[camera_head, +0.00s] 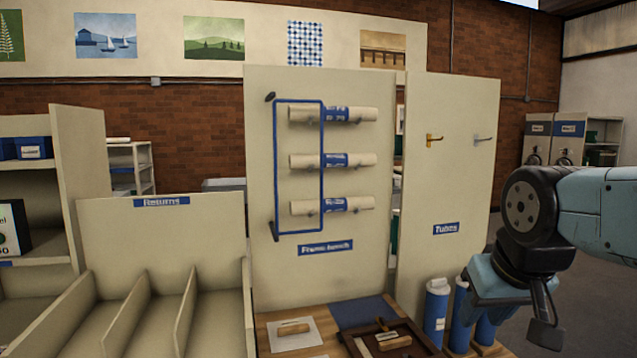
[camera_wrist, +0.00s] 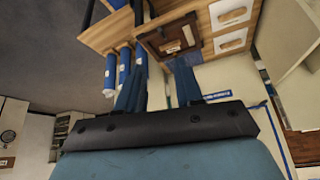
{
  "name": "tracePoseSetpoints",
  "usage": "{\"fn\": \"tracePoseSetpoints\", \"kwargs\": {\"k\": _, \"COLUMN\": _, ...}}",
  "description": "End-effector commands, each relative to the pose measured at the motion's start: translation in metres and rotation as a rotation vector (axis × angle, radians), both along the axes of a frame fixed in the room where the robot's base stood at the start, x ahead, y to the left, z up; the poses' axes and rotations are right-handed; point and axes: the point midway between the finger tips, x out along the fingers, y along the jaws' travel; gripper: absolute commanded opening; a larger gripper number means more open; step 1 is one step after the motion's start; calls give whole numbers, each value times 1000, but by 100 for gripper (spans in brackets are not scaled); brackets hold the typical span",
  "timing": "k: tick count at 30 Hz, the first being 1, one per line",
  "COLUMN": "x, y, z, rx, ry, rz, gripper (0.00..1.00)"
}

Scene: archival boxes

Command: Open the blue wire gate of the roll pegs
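The blue wire gate (camera_head: 322,165) is a thin upright rectangle on the cream panel (camera_head: 262,180). Dark brackets (camera_head: 271,97) are at its upper and lower left corners. It stands across the left parts of three white paper rolls with blue bands (camera_head: 362,160), which lie on pegs one above another. My gripper (camera_head: 510,308) is well to the right of the gate and lower, near the blue tubes. In the wrist view my gripper (camera_wrist: 158,78) has its two fingers apart with nothing between them. A thin blue line at the right there may be part of the gate.
Blue tubes (camera_head: 437,308) stand at the bench's right end, close to my gripper. A dark wooden tray (camera_head: 425,350) lies on the bench below the panel. A second panel (camera_head: 455,180) with two hooks is at right. Cream "Returns" dividers (camera_head: 190,235) stand at left.

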Motion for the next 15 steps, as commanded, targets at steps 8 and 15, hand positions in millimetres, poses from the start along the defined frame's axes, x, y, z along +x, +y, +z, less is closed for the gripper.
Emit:
{"fn": "tracePoseSetpoints", "kwargs": {"k": 8, "x": 2, "y": 0, "z": 1, "rx": -1, "ry": -3, "rz": 0, "gripper": 36}}
{"fn": "tracePoseSetpoints", "kwargs": {"k": 15, "x": 57, "y": 6, "z": 7, "rx": -29, "ry": -132, "rz": 15, "gripper": 36}}
